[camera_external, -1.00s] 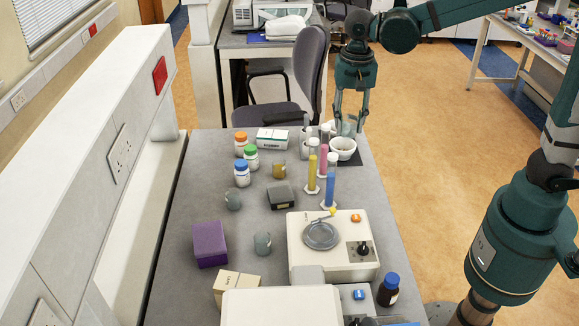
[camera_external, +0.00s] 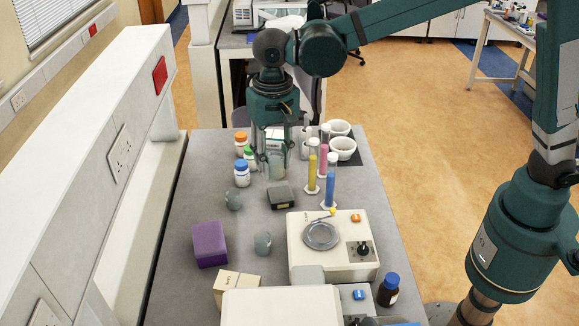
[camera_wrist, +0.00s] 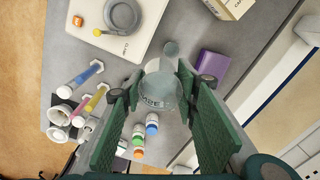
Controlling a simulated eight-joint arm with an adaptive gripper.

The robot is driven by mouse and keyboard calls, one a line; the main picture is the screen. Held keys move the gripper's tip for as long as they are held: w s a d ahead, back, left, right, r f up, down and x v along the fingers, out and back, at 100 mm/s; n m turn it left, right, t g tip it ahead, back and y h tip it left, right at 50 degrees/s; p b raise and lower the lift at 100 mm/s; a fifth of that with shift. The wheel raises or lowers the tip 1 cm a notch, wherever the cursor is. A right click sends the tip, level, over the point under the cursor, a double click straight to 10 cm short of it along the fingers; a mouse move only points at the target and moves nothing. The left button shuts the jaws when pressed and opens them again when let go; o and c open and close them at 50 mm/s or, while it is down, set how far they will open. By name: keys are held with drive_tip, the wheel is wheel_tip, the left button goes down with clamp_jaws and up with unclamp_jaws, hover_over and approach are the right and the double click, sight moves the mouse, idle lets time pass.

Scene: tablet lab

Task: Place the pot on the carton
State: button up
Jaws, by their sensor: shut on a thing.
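My gripper (camera_external: 276,172) is shut on a clear glass pot (camera_wrist: 158,92) and holds it over the back middle of the bench. The pot also shows faintly between the fingers in the external view (camera_external: 276,168). A cream carton (camera_external: 235,285) stands at the front left of the bench, and its edge shows at the top of the wrist view (camera_wrist: 232,6). A white and green carton (camera_external: 275,134) lies at the back, partly hidden behind my gripper.
Bottles with coloured caps (camera_external: 242,174) stand left of my gripper. Tall coloured cylinders (camera_external: 330,182) and white bowls (camera_external: 343,149) stand right. A hotplate-like device (camera_external: 305,262) fills the front right.

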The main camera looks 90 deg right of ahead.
drive_tip(key=w+a+f+n, duration=0.1)
drive_tip(key=w+a, duration=0.3)
drive_tip(key=a, duration=0.3)
drive_tip(key=w+a+f+n+p, duration=0.1)
drive_tip(key=w+a+n, duration=0.15)
drive_tip(key=a, duration=0.45)
drive_tip(key=w+a+n, duration=0.1)
drive_tip(key=w+a, duration=0.3)
drive_tip(key=a, duration=0.3)
drive_tip(key=shift+m, duration=0.25)
drive_tip(key=f, duration=0.5)
drive_tip(key=shift+d+f, duration=0.2)
drive_tip(key=shift+d, duration=0.05)
hover_over(237, 281)
drive_tip(key=shift+f, duration=3.15)
drive_tip(key=shift+f+p, duration=0.3)
drive_tip(key=shift+f, duration=1.55)
drive_tip(key=shift+f, duration=0.15)
